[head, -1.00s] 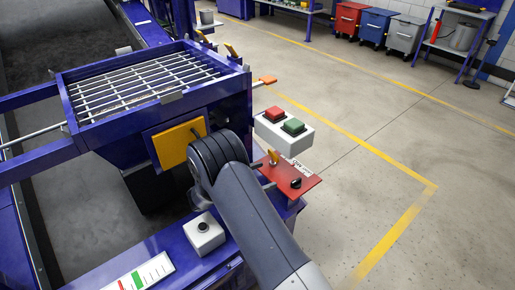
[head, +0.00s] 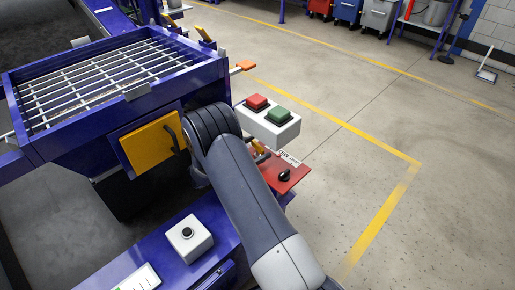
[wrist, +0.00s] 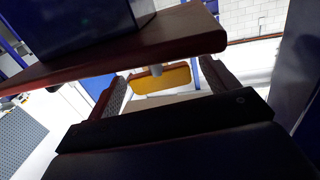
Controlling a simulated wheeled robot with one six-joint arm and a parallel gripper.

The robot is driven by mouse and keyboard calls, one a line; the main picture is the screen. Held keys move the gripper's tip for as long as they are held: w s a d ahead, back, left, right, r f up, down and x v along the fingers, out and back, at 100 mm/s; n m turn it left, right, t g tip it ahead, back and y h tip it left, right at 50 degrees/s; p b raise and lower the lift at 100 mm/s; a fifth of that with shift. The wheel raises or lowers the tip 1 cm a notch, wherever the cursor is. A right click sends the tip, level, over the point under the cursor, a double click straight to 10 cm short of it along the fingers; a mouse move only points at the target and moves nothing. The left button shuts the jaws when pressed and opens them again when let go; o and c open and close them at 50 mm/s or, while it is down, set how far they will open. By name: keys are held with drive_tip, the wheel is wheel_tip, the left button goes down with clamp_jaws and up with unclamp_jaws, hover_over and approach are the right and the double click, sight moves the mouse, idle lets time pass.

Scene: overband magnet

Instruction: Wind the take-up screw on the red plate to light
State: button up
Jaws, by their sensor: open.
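The red plate (head: 292,182) sticks out from the blue frame, right of my arm in the head view. A black knob (head: 285,175) stands on it. A yellow piece (head: 259,147) shows at the plate's far side, mostly hidden by my arm. In the wrist view a dark red edge (wrist: 120,58), likely the plate, crosses close in front. A yellow bar on a short grey stem (wrist: 160,77) appears between the two fingers of my gripper (wrist: 165,72), which is open. I cannot tell whether the fingers touch it. My arm mostly hides the gripper in the head view.
A white box with red and green buttons (head: 268,122) stands just beyond the plate. A yellow door with a handle (head: 150,146) is left of my arm. A white box with a black button (head: 189,238) sits nearer. Open floor lies to the right.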

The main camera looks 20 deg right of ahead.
drive_tip(key=shift+w+d, duration=0.15)
drive_tip(key=shift+d, duration=0.4)
drive_tip(key=c, duration=1)
drive_tip(key=shift+n+t, duration=0.4)
drive_tip(key=shift+t, duration=0.2)
